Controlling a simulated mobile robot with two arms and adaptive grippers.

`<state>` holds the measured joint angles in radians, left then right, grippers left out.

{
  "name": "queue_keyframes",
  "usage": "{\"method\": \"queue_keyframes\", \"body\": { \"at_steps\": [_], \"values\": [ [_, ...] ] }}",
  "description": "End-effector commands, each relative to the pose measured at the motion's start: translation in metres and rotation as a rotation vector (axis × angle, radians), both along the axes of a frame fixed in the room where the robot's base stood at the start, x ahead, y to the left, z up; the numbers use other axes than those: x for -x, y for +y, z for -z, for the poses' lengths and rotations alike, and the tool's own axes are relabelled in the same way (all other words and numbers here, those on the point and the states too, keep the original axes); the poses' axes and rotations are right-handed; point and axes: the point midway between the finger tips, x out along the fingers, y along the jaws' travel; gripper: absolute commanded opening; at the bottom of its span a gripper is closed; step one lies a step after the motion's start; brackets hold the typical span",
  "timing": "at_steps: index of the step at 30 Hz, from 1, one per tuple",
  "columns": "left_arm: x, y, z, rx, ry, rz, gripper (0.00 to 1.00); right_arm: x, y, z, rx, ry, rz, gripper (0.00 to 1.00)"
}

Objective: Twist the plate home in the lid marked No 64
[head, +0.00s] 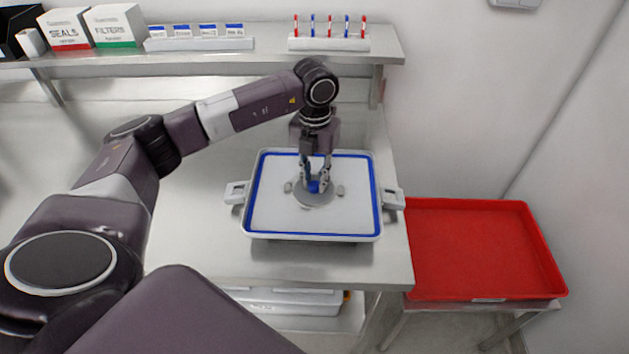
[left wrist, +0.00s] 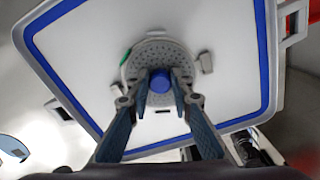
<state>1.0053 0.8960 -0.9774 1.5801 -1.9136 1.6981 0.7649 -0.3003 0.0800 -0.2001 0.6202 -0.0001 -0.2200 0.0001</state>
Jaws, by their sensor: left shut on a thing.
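The lid (head: 262,210) is a white rectangular panel with a blue seal around its edge and a latch on each side. It lies flat on the steel bench. The round grey perforated plate (head: 314,201) sits at the lid's middle, with small grey clips beside it. My left gripper (head: 316,185) points down from above and is shut on the plate's blue knob (left wrist: 160,81). The left wrist view shows the plate (left wrist: 148,52) with a green mark on its left rim. I cannot read a number on the lid. My right gripper is not in view.
A red tray (head: 480,245) stands on a low stand right of the bench (head: 190,240). The back shelf (head: 270,42) holds white SEALS and FILTERS boxes, blue-labelled packs and a rack of red and blue pens. The bench left of the lid is clear.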

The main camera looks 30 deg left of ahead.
Motion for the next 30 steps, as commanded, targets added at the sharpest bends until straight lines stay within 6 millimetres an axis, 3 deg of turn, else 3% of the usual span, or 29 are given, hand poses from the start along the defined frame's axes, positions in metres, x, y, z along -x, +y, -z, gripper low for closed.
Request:
{"method": "queue_keyframes", "body": {
  "at_steps": [14, 15, 18, 20, 26, 30],
  "values": [
    [0.0003, 0.0, 0.0002, -0.001, 0.001, 0.042, 0.0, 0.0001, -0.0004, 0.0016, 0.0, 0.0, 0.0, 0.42],
    [0.0003, 0.0, 0.0003, -0.001, 0.001, 0.041, 0.22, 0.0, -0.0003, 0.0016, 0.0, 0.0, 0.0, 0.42],
    [0.0003, 0.0, 0.0002, -0.001, 0.001, 0.041, 0.33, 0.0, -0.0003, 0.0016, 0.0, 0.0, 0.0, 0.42],
    [0.0003, 0.0, 0.0002, -0.001, 0.001, 0.041, 0.4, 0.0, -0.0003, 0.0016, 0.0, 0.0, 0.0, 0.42],
    [0.0002, 0.0001, 0.0001, 0.0, 0.001, 0.04, 0.4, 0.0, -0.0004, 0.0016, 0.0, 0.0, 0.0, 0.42],
    [0.0003, -0.0001, 0.0003, 0.0, 0.001, 0.04, 0.55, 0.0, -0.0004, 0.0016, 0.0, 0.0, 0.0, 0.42]
  ]
}}
